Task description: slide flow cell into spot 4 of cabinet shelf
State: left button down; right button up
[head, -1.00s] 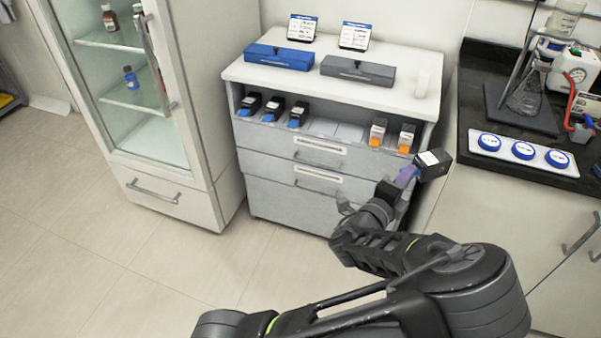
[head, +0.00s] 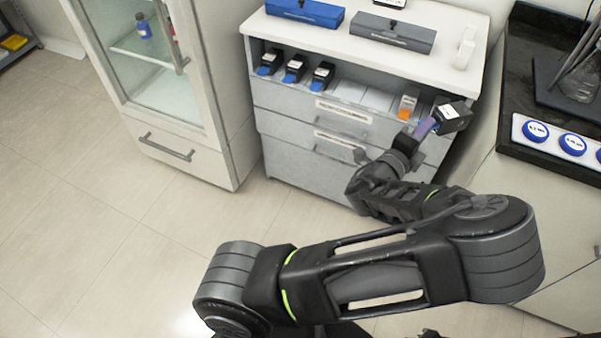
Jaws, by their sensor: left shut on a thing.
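The flow cell (head: 455,113) is a black block with a white label and a blue-purple end. My left gripper (head: 417,136) is shut on that end and holds the cell in the air, tilted, at the right end of the cabinet shelf. The open shelf (head: 345,88) runs under the white cabinet top. Three black flow cells with blue ends (head: 295,68) stand at its left. An orange-ended cell (head: 407,105) stands to the right, beside bare slots. The held cell hides the shelf's far right. Whether it touches the cabinet I cannot tell. My right gripper is not in view.
A blue case (head: 305,12) and a grey case (head: 392,31) lie on the cabinet top, with a small white object (head: 465,50) at its right. A glass-door cabinet (head: 190,90) stands left. A dark counter (head: 525,70) with blue-capped items stands right.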

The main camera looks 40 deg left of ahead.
pick_arm(q)
jog(key=s+a+f+n+g+y+b, duration=0.2)
jog(key=s+a+f+y, duration=0.4)
jog(key=s+a, duration=0.3)
jog(key=s+a+f+n+g+y+b, duration=0.2)
jog(key=s+a+f+n+g+y, duration=0.2)
jog(key=s, duration=0.9)
jog(key=a+f+n+y, duration=0.2)
jog(key=a+f+n, duration=0.1)
jog(key=a+f, duration=0.1)
jog(key=shift+s+a+y, duration=0.25)
jog(key=shift+a+y, duration=0.05)
jog(key=shift+a, duration=0.55)
jog(key=shift+w+f, duration=0.1)
jog(key=shift+w, duration=0.05)
